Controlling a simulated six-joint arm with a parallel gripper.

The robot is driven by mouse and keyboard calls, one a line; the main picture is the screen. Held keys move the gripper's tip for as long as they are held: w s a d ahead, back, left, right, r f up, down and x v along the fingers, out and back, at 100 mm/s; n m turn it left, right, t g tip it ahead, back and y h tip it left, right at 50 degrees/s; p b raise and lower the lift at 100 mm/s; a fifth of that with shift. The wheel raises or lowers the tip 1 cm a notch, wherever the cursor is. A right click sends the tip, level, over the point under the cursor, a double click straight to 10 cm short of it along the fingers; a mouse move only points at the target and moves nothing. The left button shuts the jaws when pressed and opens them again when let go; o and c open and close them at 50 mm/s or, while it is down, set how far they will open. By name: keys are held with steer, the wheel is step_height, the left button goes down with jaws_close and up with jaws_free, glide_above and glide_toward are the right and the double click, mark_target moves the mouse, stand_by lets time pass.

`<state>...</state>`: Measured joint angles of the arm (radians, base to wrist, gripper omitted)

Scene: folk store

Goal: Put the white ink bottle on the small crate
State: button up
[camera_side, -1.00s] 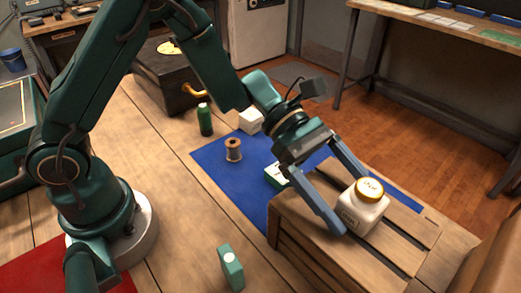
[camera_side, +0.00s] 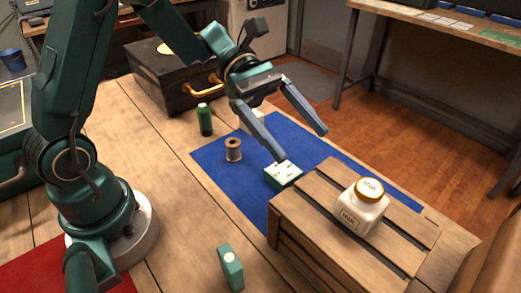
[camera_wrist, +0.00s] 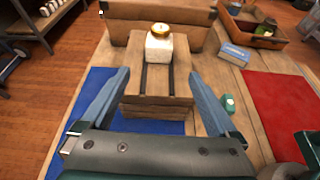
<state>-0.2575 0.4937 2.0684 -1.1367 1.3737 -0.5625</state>
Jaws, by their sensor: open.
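The white ink bottle (camera_side: 362,207) with its gold cap stands upright on the slatted top of the small wooden crate (camera_side: 312,222). In the wrist view the bottle (camera_wrist: 159,46) stands on the far part of the crate (camera_wrist: 150,105). My gripper (camera_side: 301,146) is open and empty, above the blue mat and behind the crate, clear of the bottle. In the wrist view its two fingers (camera_wrist: 158,83) are spread wide at either side of the crate.
The blue mat (camera_side: 215,165) holds a thread spool (camera_side: 233,150) and a green-and-white box (camera_side: 283,174). A green bottle (camera_side: 205,119) and a dark case (camera_side: 165,75) stand behind. A green box (camera_side: 231,268) is in front; bare table lies left of it.

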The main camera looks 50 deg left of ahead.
steer(key=s+a+m+t+y, duration=0.5)
steer(key=s+a+m+y, duration=0.5)
steer(key=m, duration=0.7)
steer(key=s+y, duration=0.2)
steer(key=y, duration=0.1)
steer(key=shift+r+m+t, duration=0.3)
steer(key=shift+m, duration=0.1)
